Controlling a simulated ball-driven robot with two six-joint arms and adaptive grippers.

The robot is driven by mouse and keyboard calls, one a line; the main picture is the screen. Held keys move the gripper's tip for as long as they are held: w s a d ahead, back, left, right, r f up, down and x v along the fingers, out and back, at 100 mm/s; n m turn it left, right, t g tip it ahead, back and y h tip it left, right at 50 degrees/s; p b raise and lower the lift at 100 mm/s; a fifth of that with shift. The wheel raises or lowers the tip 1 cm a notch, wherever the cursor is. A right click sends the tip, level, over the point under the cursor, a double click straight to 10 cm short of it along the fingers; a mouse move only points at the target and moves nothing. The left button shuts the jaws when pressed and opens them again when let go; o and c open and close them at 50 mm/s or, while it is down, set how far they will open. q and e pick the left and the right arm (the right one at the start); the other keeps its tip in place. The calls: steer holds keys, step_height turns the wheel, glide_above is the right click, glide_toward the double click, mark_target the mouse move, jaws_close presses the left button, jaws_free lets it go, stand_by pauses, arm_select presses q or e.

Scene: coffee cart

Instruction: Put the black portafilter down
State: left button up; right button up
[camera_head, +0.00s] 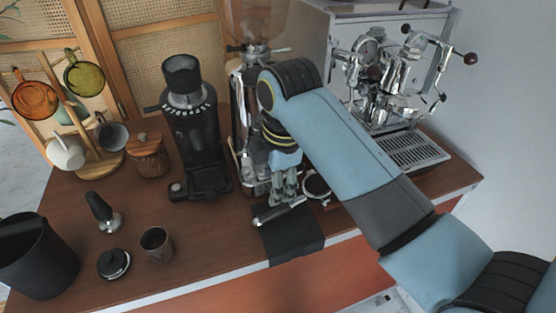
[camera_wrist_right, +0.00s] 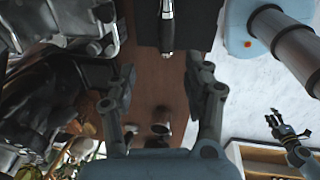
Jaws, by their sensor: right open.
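The black portafilter (camera_head: 281,212) lies at the black mat (camera_head: 290,240) near the counter's front edge. Its handle points left and its metal ring (camera_head: 318,185) shows right of my gripper. In the right wrist view its dark handle with a silver end (camera_wrist_right: 167,30) lies on the mat, ahead of the fingertips. My right gripper (camera_head: 284,196) is just above and behind the handle; its fingers (camera_wrist_right: 160,72) are apart with nothing between them. The gripper hides part of the portafilter. My left gripper (camera_wrist_right: 280,124) shows small at the right of the wrist view, away from the counter.
The grinder (camera_head: 248,90) stands behind my right gripper, and the espresso machine (camera_head: 400,75) is at the right. A black grinder (camera_head: 194,135), tamper (camera_head: 103,212), metal cup (camera_head: 156,245), round black tool (camera_head: 113,263) and black bin (camera_head: 38,255) stand left.

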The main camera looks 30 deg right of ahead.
step_height(320, 180, up, 8)
steer(key=s, duration=0.1)
steer(key=shift+s+r+b, duration=0.25)
steer(key=shift+s+b, duration=0.1)
steer(key=shift+b, duration=0.05)
steer(key=shift+f, duration=0.1)
